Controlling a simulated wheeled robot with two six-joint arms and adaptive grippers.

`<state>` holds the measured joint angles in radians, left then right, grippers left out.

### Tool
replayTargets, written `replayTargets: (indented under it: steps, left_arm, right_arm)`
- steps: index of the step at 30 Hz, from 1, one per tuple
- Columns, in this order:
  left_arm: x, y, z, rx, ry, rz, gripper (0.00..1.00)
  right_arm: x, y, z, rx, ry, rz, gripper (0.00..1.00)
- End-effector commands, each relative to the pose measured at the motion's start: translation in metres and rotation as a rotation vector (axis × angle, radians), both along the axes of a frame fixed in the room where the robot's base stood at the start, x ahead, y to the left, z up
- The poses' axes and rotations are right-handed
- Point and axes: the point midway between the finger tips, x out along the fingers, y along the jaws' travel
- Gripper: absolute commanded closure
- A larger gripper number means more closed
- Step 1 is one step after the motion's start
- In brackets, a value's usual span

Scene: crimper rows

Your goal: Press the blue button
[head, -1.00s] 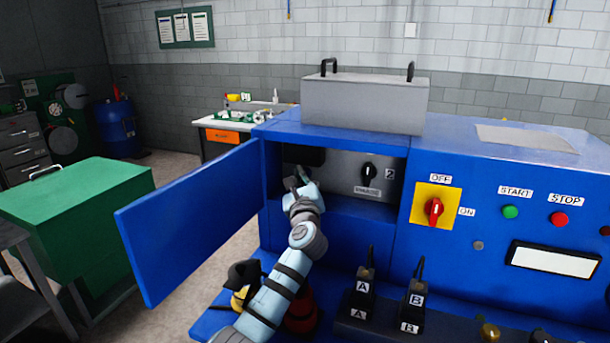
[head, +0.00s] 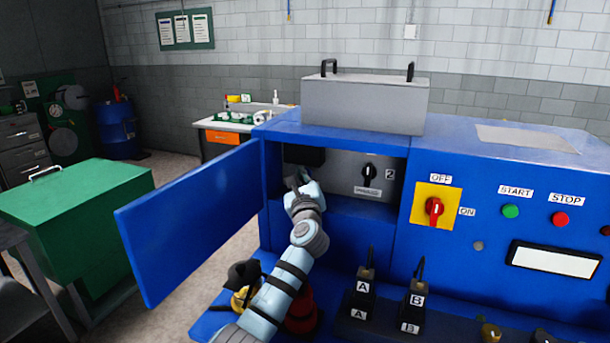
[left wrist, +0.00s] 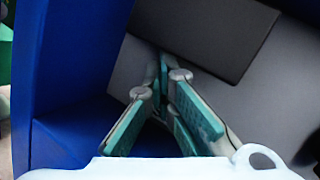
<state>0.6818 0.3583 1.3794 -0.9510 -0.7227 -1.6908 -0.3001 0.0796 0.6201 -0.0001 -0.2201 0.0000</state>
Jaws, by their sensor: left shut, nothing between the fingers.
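I see no blue button in either view. My left gripper (head: 291,179) reaches into the open compartment of the blue machine (head: 388,240), in front of the grey inner panel (head: 345,172). In the left wrist view its green-padded fingers (left wrist: 163,72) are together at the tips, with nothing between them. The tips are close below a dark box (left wrist: 205,30) on the panel; I cannot tell whether they touch anything. The gripper and arm hide part of the panel. My right gripper is not in view.
The blue door (head: 190,222) stands open left of my arm. A black knob (head: 369,173) is on the panel. A red rotary switch (head: 434,208), green start button (head: 510,211) and red stop button (head: 560,219) are on the front. Plugs (head: 363,290) stand below.

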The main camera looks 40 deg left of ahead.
Motion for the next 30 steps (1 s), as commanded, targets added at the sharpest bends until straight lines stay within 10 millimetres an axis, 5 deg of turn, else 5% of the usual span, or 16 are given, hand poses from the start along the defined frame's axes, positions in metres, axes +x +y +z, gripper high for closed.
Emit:
replayTargets:
  steps: [22,30]
  left_arm:
    - [-0.02,-0.006,0.0,0.001,0.001,0.0,1.0]
    - [-0.044,-0.014,0.002,0.002,0.0,0.0,1.0]
  right_arm:
    - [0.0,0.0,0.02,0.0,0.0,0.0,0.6]
    - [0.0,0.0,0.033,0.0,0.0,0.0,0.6]
